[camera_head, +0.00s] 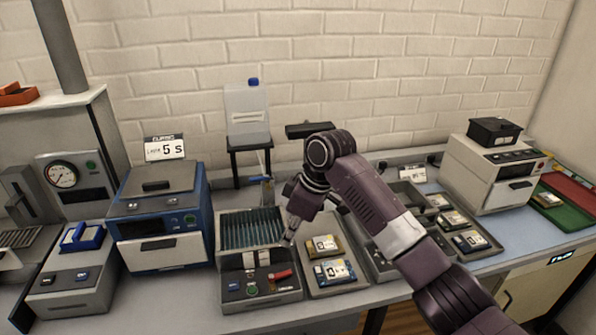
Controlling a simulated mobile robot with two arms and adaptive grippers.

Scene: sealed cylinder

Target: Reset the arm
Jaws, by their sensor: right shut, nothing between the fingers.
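My right arm comes in from the lower right and reaches over the middle of the bench. My right gripper (289,236) points down at the right edge of a slotted machine (250,230) with dark slats. It is shut and holds nothing. The fingertips are small and dark here, and I cannot tell if they touch the machine. My left gripper is not in view.
A tray (318,290) with labelled packs lies right of the slotted machine. A blue-and-white device (160,220) stands left of it. A clear bottle (246,108) stands on a black stand behind. A white device (492,170) stands at right.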

